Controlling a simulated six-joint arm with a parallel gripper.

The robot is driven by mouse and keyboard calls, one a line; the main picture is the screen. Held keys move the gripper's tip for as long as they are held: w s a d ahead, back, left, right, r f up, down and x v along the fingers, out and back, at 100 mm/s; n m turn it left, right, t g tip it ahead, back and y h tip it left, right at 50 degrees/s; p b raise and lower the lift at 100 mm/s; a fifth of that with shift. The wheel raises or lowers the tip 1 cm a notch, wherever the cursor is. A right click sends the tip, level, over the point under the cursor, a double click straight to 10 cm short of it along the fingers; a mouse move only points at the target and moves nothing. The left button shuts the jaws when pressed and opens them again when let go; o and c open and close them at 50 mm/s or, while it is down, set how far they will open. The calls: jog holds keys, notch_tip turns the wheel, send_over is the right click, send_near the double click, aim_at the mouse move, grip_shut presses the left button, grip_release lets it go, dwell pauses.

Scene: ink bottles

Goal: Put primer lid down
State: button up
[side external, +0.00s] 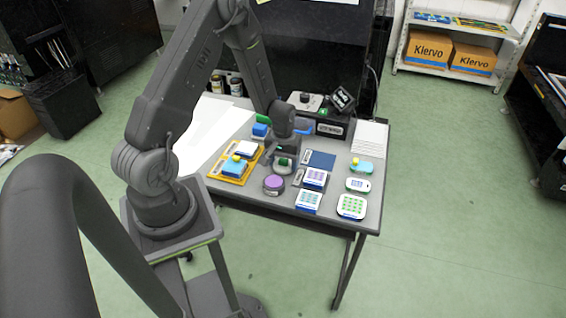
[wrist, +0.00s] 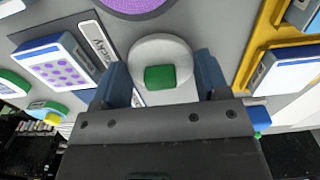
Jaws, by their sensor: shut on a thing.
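My gripper (wrist: 163,82) points down over the middle of the table. It is shut on a round white piece with a green square on top (wrist: 148,52), which I take to be the primer lid. The blue-grey fingers stand on either side of it. In the side view my gripper (side external: 284,158) is just behind the purple-topped round container (side external: 273,184), and a little green shows at its fingers. The height of the lid above the table, and whether it touches anything below, I cannot tell.
A yellow tray (side external: 239,180) with blue and white blocks is to the left. Right are a dark blue pad (side external: 321,159), a purple-dotted block (side external: 316,177) and several other dotted blocks. A dark labelled box (side external: 332,128) and paper (side external: 370,138) are behind.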

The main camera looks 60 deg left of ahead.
aim_at(283, 161)
jog(key=shift+f, duration=0.25)
jog(key=shift+f, duration=0.15)
jog(key=o, duration=0.9)
jog(key=d+r+m+t, duration=0.1)
jog(key=d+r, duration=0.2)
jog(key=r, duration=0.8)
jog(key=d+r+m, duration=0.1)
jog(key=d+r, duration=0.2)
jog(key=r, duration=0.7)
jog(key=s+d+r+m+t, duration=0.4)
jog(key=s+d+r+m, duration=0.3)
jog(key=s+d+r, duration=0.5)
jog(key=shift+s+d+r+t, duration=0.25)
jog(key=shift+s+d, duration=0.3)
jog(key=shift+s, duration=0.35)
